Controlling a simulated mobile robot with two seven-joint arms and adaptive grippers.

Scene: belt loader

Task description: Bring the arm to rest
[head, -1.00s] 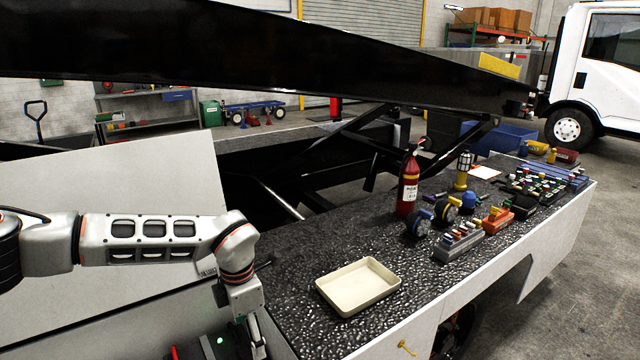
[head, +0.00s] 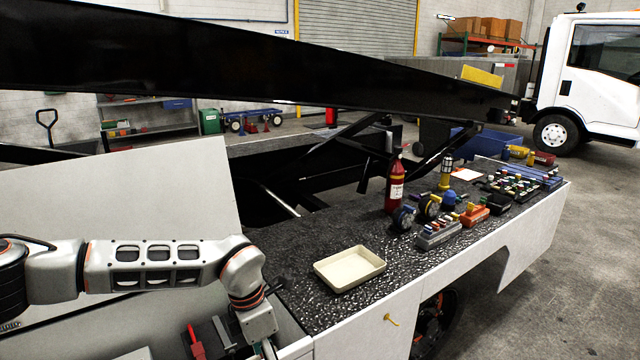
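My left arm (head: 160,265) comes in from the left, its forearm roughly level in front of the white panel. Its wrist bends down at the near left corner of the dark deck. The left gripper is at most partly in view at the bottom edge, and its fingertips are hidden or cut off. My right arm and gripper are not in view. The arm is apart from the empty cream tray (head: 349,268), which lies on the speckled deck (head: 300,250) to its right.
A red fire extinguisher (head: 394,185) stands on the deck. Behind and right of the tray are a grey block with buttons (head: 438,235), an orange block (head: 474,215) and a yellow lantern (head: 446,172). The black boom (head: 250,65) spans above. A white truck (head: 590,75) stands far right.

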